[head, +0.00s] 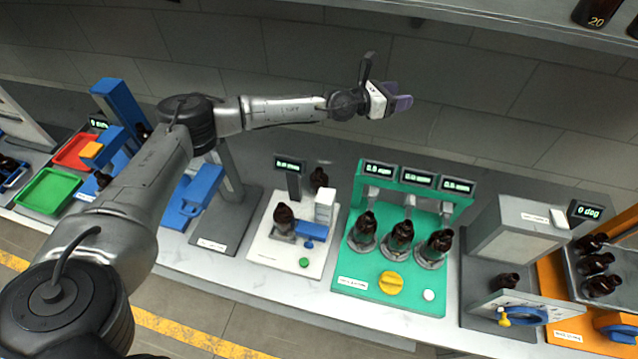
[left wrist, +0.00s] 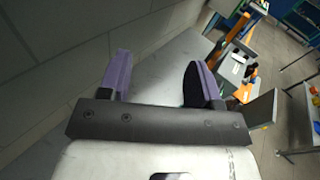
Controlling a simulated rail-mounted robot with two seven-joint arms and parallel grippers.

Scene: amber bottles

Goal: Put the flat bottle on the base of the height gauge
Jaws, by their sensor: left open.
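My left gripper (head: 402,103) is open and empty, high in front of the grey wall above the back of the bench. Its two purple fingers also show apart in the left wrist view (left wrist: 160,82), with nothing between them. Several amber bottles stand along the bench; I cannot tell which is the flat one. One stands on a white device (head: 262,244), and another (head: 318,180) stands just behind it. A grey column with a blue carriage (head: 203,183) stands on a dark base (head: 224,240), which looks bare. I cannot tell whether this is the height gauge. My right gripper is not in view.
A green stand (head: 372,290) holds three bottles. A grey box device (head: 513,232) with a bottle (head: 507,282) and a bottle tray stand at the right. Red (head: 72,152) and green (head: 45,192) trays lie left. An overhead shelf (head: 500,25) crosses the top right.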

